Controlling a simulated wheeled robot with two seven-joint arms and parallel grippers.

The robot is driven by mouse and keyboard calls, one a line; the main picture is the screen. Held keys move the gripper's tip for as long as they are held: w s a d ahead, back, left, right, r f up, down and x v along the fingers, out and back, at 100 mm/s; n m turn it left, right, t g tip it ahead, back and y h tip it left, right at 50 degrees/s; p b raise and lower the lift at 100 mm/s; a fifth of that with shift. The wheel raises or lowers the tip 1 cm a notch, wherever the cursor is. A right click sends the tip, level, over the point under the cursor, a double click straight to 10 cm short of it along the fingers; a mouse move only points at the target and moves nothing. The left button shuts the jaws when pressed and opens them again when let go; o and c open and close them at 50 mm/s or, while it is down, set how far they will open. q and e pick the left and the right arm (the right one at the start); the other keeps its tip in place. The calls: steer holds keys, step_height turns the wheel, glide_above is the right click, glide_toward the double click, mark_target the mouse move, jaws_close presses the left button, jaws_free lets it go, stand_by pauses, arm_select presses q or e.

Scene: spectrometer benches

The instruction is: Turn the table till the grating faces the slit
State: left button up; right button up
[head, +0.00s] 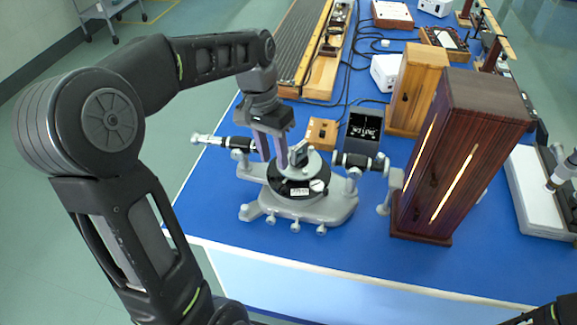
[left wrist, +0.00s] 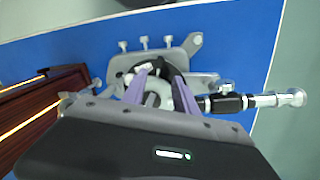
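The spectrometer (head: 305,208) stands on the blue bench, with a grey base and a dark round middle. Its small grey table (head: 316,166) is on top and carries a small upright piece (head: 298,152), perhaps the grating; which way it faces is unclear. One black tube (head: 236,143) points left, another (head: 362,161) points right toward the tall reddish cabinet. The slit itself is too small to make out. My left gripper (head: 272,158) is over the table's left side, its purple fingers apart. In the left wrist view the fingers (left wrist: 158,73) straddle the table area; contact is unclear. My right gripper is not visible.
The tall reddish cabinet (head: 465,150) with glowing vertical slots stands close to the right tube. A lighter wooden cabinet (head: 417,90), a dark box (head: 364,130) and a small wooden block (head: 322,133) stand behind. The bench front is clear.

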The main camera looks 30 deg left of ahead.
mark_target(279, 185)
arm_select(q)
steer(key=f, duration=0.5)
steer(key=d+f+p, duration=0.1)
steer(key=f, duration=0.1)
steer(key=shift+s+d+f, duration=0.1)
steer(key=shift+s+f, duration=0.15)
steer(key=shift+f, duration=0.05)
steer(key=shift+c, duration=0.5)
jaws_close()
stand_by(1.0)
